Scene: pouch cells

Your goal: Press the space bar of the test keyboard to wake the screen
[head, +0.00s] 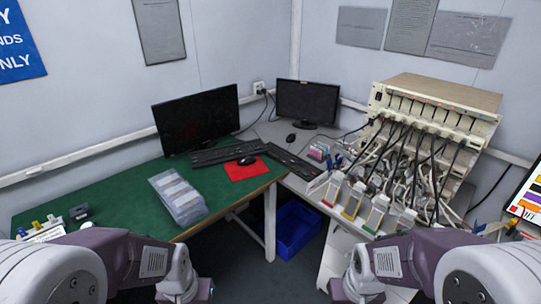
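A black keyboard (229,152) lies on the green mat in front of the larger left monitor (197,119), whose screen is dark. A second black keyboard (293,161) lies slanted on the pale bench, near the smaller right monitor (307,102), also dark. I cannot tell from the view which one is the test keyboard, and single keys are too small to make out. Both my arms show at the bottom edge, well short of both keyboards; their grippers are below the picture.
A black mouse (246,160) sits on a red pad (247,171). Stacked pouches (178,197) lie on the green table (120,206). A cabled test rack (434,112) and several coloured-base holders (353,198) crowd the right bench. A blue bin (291,229) stands below.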

